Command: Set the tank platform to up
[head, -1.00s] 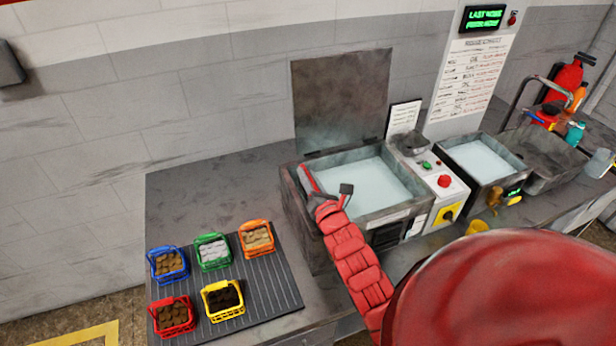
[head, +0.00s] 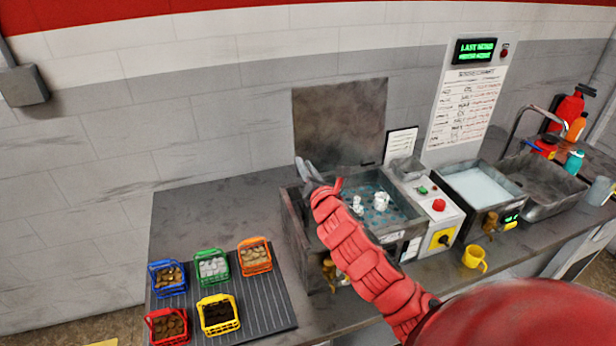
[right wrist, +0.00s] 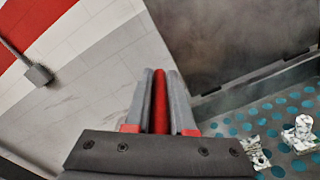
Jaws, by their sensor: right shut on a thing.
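The tank (head: 296,215) stands on the bench with its dark lid (head: 340,120) raised behind it. The tank platform (head: 375,222) shows as a grey plate with teal holes, with white objects on it; the right wrist view also shows this platform (right wrist: 285,105). My right gripper (head: 305,168) is above the tank's left rim. In the right wrist view my right gripper (right wrist: 160,78) is shut on a red lever handle (right wrist: 160,105). The lever's lower end is hidden. My left gripper is not in view.
Several coloured baskets (head: 213,266) stand on a ribbed mat (head: 270,318) at left. A control panel (head: 425,190) with a red button and a second basin (head: 480,183) are right of the tank. A yellow mug (head: 474,259) stands near the front edge.

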